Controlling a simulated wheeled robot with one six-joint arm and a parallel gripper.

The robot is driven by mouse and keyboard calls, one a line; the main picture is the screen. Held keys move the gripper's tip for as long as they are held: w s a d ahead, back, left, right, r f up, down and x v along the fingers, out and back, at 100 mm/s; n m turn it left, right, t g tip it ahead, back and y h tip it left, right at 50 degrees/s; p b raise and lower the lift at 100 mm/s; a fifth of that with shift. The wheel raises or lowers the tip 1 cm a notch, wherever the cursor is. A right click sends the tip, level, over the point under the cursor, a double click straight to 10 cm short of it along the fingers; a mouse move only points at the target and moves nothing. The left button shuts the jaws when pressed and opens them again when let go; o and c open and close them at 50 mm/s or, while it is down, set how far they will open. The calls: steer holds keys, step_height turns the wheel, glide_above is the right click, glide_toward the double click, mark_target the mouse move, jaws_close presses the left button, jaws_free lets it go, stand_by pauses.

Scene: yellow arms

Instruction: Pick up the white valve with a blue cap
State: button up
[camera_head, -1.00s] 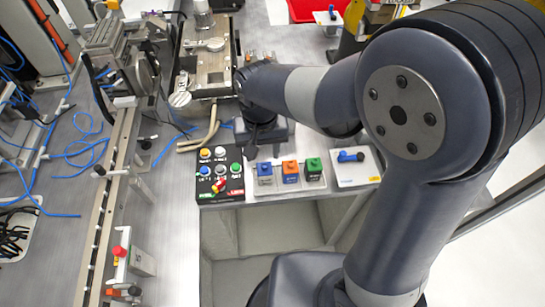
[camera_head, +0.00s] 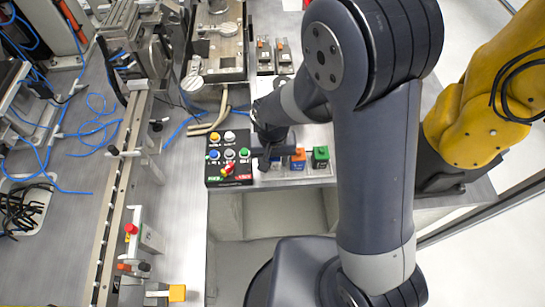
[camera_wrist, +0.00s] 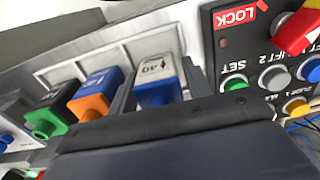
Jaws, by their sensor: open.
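A small block valve (camera_wrist: 156,72) with a white labelled top and blue sides sits in a tray slot beside the control panel in the wrist view. In the head view it is mostly hidden behind my gripper (camera_head: 264,157). My gripper is open, its dark fingers on either side of this block. I cannot tell whether they touch it. An orange block (camera_wrist: 92,92) and a green block (camera_wrist: 48,112) stand in the same row; in the head view they are the orange block (camera_head: 298,157) and the green block (camera_head: 320,155).
A black control panel (camera_head: 214,172) with coloured buttons and a red switch lies right beside the row; its LOCK label shows in the wrist view (camera_wrist: 240,25). A blue part (camera_wrist: 6,140) sits past the green block. A yellow robot arm (camera_head: 485,115) stands at the right.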

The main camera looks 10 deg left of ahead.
steer(key=shift+c, duration=0.4)
steer(key=c, duration=0.8)
steer(key=shift+r, duration=0.1)
